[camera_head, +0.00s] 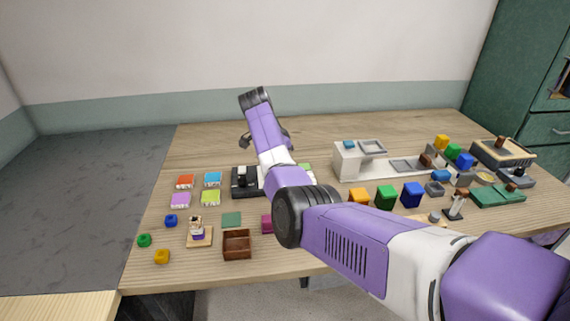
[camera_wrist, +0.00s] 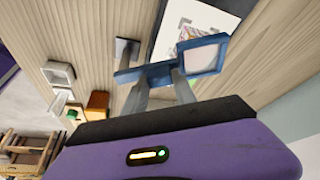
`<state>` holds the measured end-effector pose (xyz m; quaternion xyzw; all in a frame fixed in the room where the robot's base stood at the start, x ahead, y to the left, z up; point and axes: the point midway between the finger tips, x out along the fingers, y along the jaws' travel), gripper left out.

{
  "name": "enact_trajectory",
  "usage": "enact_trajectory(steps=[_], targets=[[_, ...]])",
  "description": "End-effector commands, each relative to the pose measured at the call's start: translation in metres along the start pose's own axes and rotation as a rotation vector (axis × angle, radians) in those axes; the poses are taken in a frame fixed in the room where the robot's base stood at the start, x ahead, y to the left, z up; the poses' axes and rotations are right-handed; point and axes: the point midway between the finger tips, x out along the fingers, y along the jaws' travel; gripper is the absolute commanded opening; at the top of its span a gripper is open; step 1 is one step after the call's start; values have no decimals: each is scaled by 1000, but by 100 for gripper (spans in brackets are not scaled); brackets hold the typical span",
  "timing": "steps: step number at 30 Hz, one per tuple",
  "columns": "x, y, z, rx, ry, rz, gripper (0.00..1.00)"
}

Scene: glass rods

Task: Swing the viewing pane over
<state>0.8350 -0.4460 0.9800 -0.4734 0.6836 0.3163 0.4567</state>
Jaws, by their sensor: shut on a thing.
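The viewing pane (camera_wrist: 203,54) is a pale square in a blue frame, seen in the wrist view. A blue bar (camera_wrist: 128,75) runs left from the frame. My gripper (camera_wrist: 160,77) is shut on the blue bar, with one grey finger on each side of it. The pane stands out to the right of the fingers, tilted in the picture. It partly overlaps a dark-edged white board with a coloured picture (camera_wrist: 186,30). In the head view my arm hides the pane and most of my gripper.
A grey post piece (camera_wrist: 126,48) stands near the bar's left end. Coloured tiles (camera_head: 212,180), a brown tray (camera_head: 237,244) and coloured cubes (camera_head: 386,196) lie around my arm. A white bench (camera_head: 347,161) stands to the right. The table's back left is clear.

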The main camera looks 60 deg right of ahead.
Motion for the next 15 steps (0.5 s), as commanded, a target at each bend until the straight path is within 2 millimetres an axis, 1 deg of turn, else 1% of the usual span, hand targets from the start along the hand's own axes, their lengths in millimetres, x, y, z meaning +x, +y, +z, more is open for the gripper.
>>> enact_trajectory(steps=[3,4,6,7,15], targets=[[-1,0,-1,0,1,-3,0],[-1,0,-1,0,1,-3,38],[-1,0,-1,0,1,-2,52],[0,0,-1,0,0,-2,55],[0,0,0,-1,0,-1,55]])
